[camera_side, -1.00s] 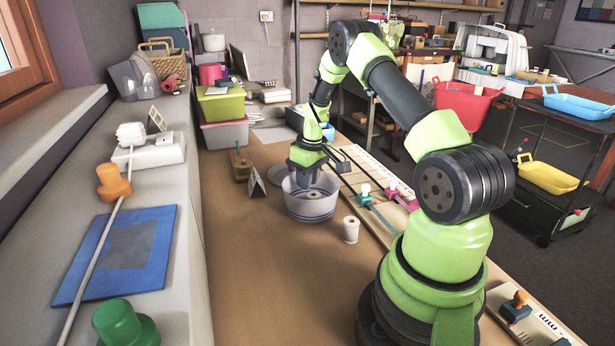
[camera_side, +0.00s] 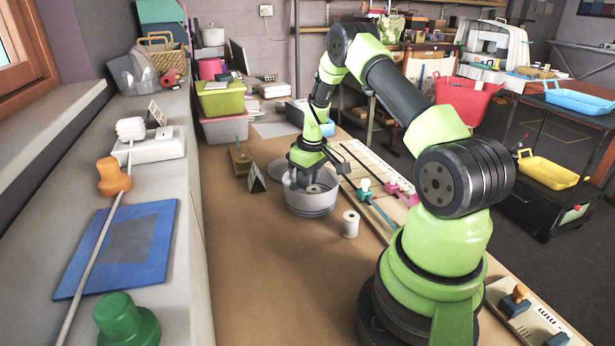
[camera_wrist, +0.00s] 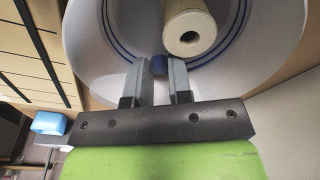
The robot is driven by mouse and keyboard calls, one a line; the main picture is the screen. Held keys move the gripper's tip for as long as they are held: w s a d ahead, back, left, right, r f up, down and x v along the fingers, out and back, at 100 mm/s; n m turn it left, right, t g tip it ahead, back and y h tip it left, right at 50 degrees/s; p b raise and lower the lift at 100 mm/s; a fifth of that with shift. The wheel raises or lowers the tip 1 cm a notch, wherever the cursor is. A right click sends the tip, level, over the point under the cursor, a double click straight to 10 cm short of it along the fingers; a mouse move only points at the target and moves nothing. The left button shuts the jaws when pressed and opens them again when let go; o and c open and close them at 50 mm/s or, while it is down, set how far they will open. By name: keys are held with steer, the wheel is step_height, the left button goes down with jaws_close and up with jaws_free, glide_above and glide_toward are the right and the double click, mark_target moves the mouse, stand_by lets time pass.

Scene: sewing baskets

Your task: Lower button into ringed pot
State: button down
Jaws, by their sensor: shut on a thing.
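The ringed pot (camera_side: 311,207) is a pale round bowl on the wooden worktop. Its blue rings show clearly in the wrist view (camera_wrist: 97,45). My gripper (camera_side: 307,174) is above the pot, with its fingers reaching down to the mouth; it also shows in the wrist view (camera_wrist: 161,74). The fingers are shut on the small round blue button (camera_wrist: 158,65), which is seen against the inside of the pot. I cannot tell its height above the floor. The button is hidden in the side view.
A beige spool (camera_wrist: 188,32) is inside the pot, close beside the button. Another pale spool (camera_side: 350,224) stands just right of the pot. A small folded card (camera_side: 257,178) is at its left. A long board with coloured clamps (camera_side: 372,180) lies to the right.

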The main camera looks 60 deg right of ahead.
steer(key=shift+f, duration=1.05)
stand_by(0.4)
steer(key=c, duration=1)
jaws_free()
steer(key=shift+o, duration=0.2)
steer(key=shift+r, duration=0.1)
step_height(320, 180, up, 10)
steer(key=s, duration=0.1)
steer(key=a+r+t, duration=0.2)
steer(key=a+r, duration=1.1)
steer(key=r, duration=0.1)
steer(key=s+a+r+m+t+y, duration=0.1)
steer(key=s+a+r+t, duration=0.1)
steer(key=s+a, duration=0.5)
steer(key=s+a+r+t+y, duration=0.1)
steer(key=s+a+r, duration=0.2)
steer(key=s+a, duration=0.4)
steer(key=shift+s+a+r+m+t, duration=0.25)
steer(key=shift+a+r+m+t, duration=0.15)
steer(key=shift+a, duration=0.05)
